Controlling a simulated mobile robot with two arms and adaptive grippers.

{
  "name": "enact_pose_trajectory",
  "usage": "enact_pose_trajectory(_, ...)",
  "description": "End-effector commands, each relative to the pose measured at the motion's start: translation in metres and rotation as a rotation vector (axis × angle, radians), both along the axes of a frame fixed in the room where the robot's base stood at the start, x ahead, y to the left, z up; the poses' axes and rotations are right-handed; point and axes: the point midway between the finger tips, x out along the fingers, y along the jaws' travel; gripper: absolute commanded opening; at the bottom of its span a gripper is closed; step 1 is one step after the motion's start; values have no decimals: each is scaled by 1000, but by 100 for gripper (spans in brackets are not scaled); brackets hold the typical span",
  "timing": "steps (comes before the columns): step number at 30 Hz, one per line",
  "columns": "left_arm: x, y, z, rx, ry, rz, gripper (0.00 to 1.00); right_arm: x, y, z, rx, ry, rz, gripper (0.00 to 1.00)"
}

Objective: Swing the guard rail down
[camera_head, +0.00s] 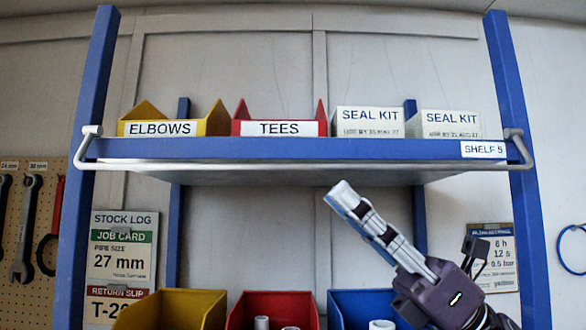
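The guard rail (528,158) is a thin pale grey bar with bent ends, fixed to brackets at both ends of the blue shelf front (300,149). Its end arms slope down and outward from the brackets, and its long bar appears to run along just below the shelf's front edge, hard to tell from the pale underside. My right gripper (345,194) is below the shelf, right of centre, pointing up and left. Its fingers look closed together with nothing between them. It appears apart from the rail. My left gripper is out of view.
On the shelf stand a yellow ELBOWS bin (212,120), a red TEES bin (280,128) and two SEAL KIT boxes (368,121). Below are yellow, red and blue bins (275,302). Blue posts (84,220) flank the rack. Wrenches (27,230) hang at left.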

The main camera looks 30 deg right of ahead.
Motion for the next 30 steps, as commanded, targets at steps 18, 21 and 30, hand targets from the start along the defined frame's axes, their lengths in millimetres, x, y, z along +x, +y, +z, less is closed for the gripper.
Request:
enact_pose_trajectory(18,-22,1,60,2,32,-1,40,23,39,51,3,-2,1,24)
enact_pose_trajectory(21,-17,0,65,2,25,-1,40,26,43,54,2,-1,1,24)
enact_pose_trajectory(30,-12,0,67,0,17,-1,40,28,46,55,1,0,1,24)
